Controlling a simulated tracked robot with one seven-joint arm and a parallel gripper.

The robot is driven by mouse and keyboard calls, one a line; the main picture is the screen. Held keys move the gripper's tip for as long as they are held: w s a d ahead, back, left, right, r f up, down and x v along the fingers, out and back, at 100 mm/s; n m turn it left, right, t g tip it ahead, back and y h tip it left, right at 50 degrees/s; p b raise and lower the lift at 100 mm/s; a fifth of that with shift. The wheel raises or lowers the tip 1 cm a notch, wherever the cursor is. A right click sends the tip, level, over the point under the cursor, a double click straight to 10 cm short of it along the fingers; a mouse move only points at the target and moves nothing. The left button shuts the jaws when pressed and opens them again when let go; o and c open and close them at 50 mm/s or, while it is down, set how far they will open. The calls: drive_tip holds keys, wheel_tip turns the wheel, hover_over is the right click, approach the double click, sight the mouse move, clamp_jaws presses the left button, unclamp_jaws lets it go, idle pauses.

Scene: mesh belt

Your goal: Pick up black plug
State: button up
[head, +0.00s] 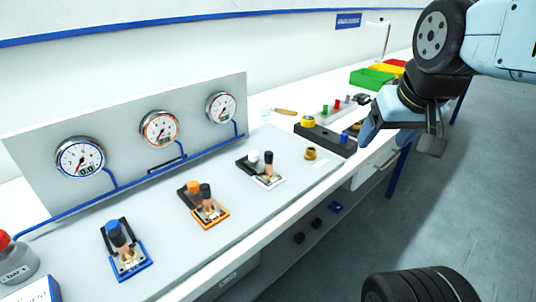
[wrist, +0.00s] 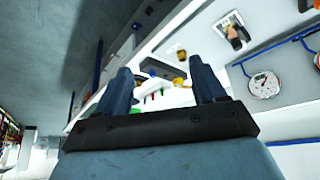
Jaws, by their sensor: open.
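Several black pieces could be the black plug, and I cannot tell which one is meant. A black-topped piece (head: 268,158) stands beside a white-topped one on the white-framed fitting. Another black-topped piece (head: 205,192) stands by an orange one on the orange-framed fitting. The white-framed fitting's black piece also shows in the wrist view (wrist: 235,35). Small black pieces (head: 316,222) lie on the lower shelf. My gripper (head: 400,142) is open and empty, near the bench's front edge at the right, apart from these pieces. Its two fingers spread wide in the wrist view (wrist: 161,78).
A black tray (head: 330,143) with yellow and blue pieces lies on the bench near my gripper. Green (head: 371,79) and yellow bins stand farther back. A gauge panel (head: 120,130) runs along the left.

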drive_tip(key=shift+c, duration=1)
drive_tip(key=shift+w+a+r, duration=0.15)
drive_tip(key=shift+w+a, duration=0.05)
drive_tip(key=shift+w, duration=0.1)
drive_tip(key=shift+c, duration=0.2)
drive_tip(key=n+g, duration=0.6)
hover_over(269, 152)
wheel_tip(269, 152, down, 4)
drive_tip(key=f, duration=0.7)
drive_tip(key=shift+s+a+f, duration=0.15)
drive_tip(key=shift+s+f, duration=0.15)
drive_tip(key=shift+w+f, duration=0.15)
drive_tip(key=shift+f, duration=1.2)
drive_tip(key=shift+w+f, duration=0.15)
drive_tip(key=shift+f, duration=1.2)
drive_tip(key=shift+c, duration=0.4)
